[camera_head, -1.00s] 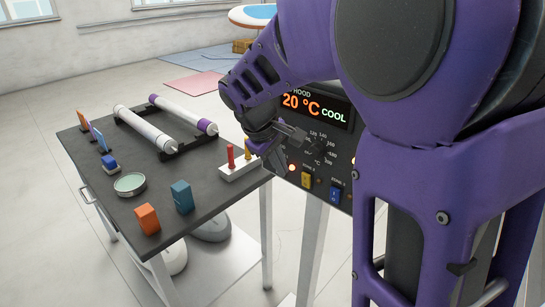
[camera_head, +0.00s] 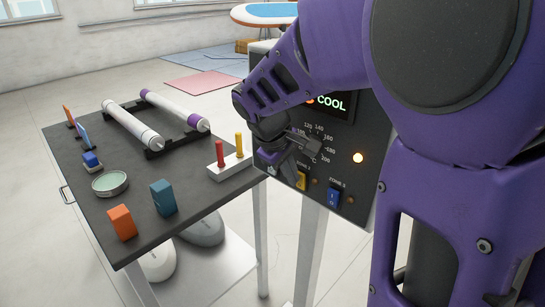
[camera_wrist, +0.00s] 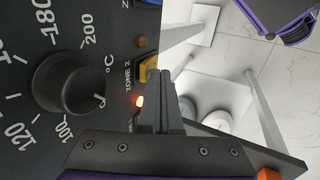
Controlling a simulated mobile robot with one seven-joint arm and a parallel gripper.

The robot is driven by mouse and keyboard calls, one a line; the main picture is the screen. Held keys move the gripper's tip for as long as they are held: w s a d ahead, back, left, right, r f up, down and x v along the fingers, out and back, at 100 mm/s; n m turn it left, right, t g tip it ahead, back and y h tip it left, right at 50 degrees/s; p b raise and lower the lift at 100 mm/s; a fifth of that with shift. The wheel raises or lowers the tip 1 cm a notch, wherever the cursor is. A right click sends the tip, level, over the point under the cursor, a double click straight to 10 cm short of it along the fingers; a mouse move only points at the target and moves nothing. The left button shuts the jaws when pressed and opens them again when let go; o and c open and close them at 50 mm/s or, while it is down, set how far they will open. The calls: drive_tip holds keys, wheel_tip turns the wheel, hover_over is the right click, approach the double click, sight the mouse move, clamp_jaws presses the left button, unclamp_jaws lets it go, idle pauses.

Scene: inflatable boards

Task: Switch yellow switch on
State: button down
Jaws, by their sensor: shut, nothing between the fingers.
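The yellow switch (camera_head: 301,181) is on the dark control panel (camera_head: 348,205), left of a blue switch (camera_head: 333,197). It also shows in the wrist view (camera_wrist: 148,70), beside the ZONE 2 label. My gripper (camera_head: 290,176) is shut and empty, its fingers pointing down at the yellow switch and partly covering it. In the wrist view the closed fingertips (camera_wrist: 169,82) are right beside the switch. I cannot tell whether they touch it, or which way the switch is tilted. A small orange-red light (camera_wrist: 139,101) glows near the switch.
A round knob (camera_wrist: 70,83) with a temperature scale is on the panel close to my fingers. Another lit lamp (camera_head: 358,158) is at the panel's right. A dark table (camera_head: 140,215) with blocks, rollers and a red-and-yellow peg base (camera_head: 232,167) stands to the left.

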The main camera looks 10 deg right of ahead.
idle(0.4)
drive_tip(key=p, duration=0.1)
drive_tip(key=d+r+p, duration=0.1)
drive_tip(key=p, duration=0.1)
drive_tip(key=shift+w+g+y, duration=0.25)
drive_tip(key=shift+g+y, duration=0.05)
drive_tip(key=shift+a+f, duration=0.1)
drive_tip(key=shift+f, duration=0.2)
drive_tip(key=shift+r+p, duration=0.65)
drive_tip(key=shift+r, duration=0.15)
drive_tip(key=shift+a, duration=0.1)
